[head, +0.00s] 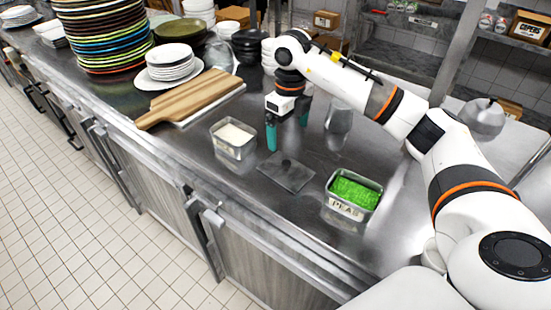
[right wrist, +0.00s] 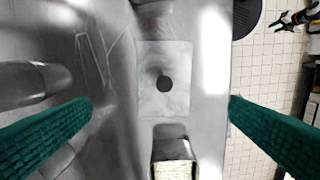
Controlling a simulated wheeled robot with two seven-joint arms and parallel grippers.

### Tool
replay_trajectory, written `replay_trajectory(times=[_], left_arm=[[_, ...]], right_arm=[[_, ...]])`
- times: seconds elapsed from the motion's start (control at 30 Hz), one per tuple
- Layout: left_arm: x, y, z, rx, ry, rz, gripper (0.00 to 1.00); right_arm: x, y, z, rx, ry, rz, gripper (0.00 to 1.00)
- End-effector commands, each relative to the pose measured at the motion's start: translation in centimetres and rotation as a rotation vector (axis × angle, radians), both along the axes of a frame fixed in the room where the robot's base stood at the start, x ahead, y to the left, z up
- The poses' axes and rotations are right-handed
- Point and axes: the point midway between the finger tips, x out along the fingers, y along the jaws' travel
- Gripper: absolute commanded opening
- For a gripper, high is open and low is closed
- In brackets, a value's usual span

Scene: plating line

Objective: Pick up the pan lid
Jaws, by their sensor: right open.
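The pan lid (head: 294,180) is a flat, square metal plate with a small dark knob. It lies on the steel counter between two small pans. In the right wrist view the lid (right wrist: 150,60) is near the middle, its knob showing as a dark disc. My right gripper (head: 288,138) hangs above the counter, behind the lid in the head view. Its teal fingers are wide apart, with nothing between them. In the right wrist view the fingers (right wrist: 161,104) stand either side of the lid, apart from it.
A pan of pale food (head: 233,138) stands left of the lid. A pan of green peas (head: 354,191), labelled PEAS, stands right. A wooden board (head: 190,96), white plates (head: 170,63) and a tall plate stack (head: 104,40) are farther left. The counter's front edge is near the lid.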

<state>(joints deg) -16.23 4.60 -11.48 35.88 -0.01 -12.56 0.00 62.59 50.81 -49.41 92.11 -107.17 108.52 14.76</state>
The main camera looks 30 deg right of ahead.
Motion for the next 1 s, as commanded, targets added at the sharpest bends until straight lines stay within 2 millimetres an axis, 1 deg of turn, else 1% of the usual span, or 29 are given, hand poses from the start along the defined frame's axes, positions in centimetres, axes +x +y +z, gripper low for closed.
replay_trajectory(times=[0.07, 0.17, 0.3, 0.43, 0.53, 0.63, 0.73, 0.8, 0.9, 1.0], left_arm=[[-0.1, 0.0, 0.3, 0.000, 0.001, 0.000, 0.36], [-0.6, 0.0, 0.8, 0.001, 0.008, 0.000, 0.36], [-2.2, 0.1, 1.3, 0.002, 0.031, 0.000, 0.36], [-3.2, 0.2, 1.6, 0.004, 0.046, 0.000, 0.36], [-3.1, 0.2, 1.7, 0.004, 0.044, 0.000, 0.36], [-2.4, 0.1, 2.4, 0.003, 0.036, 0.000, 0.36], [-1.5, 0.1, 3.4, 0.002, 0.022, 0.000, 0.36], [-1.0, 0.0, 3.6, 0.001, 0.014, 0.000, 0.36], [-0.9, 0.0, 3.8, 0.000, 0.011, 0.000, 0.36], [-0.9, 0.0, 3.8, 0.000, 0.012, 0.000, 0.36]], right_arm=[[-0.1, 0.0, -0.7, 0.000, 0.003, 0.000, 1.00], [-0.1, 0.0, -2.3, 0.000, 0.005, 0.001, 1.00], [-0.2, 0.1, -4.7, 0.001, 0.004, 0.001, 1.00], [-0.1, 0.1, -6.2, 0.000, 0.002, 0.000, 1.00], [-0.1, 0.1, -6.8, 0.002, 0.002, 0.001, 1.00], [-0.1, 0.3, -7.7, 0.001, 0.004, 0.002, 1.00], [-0.1, 0.5, -9.2, 0.002, 0.005, 0.002, 1.00], [-0.1, 0.6, -10.3, 0.002, 0.004, 0.001, 1.00], [-0.1, 0.6, -11.5, 0.001, 0.003, 0.001, 1.00], [0.0, 0.6, -11.9, 0.001, 0.000, 0.001, 1.00]])
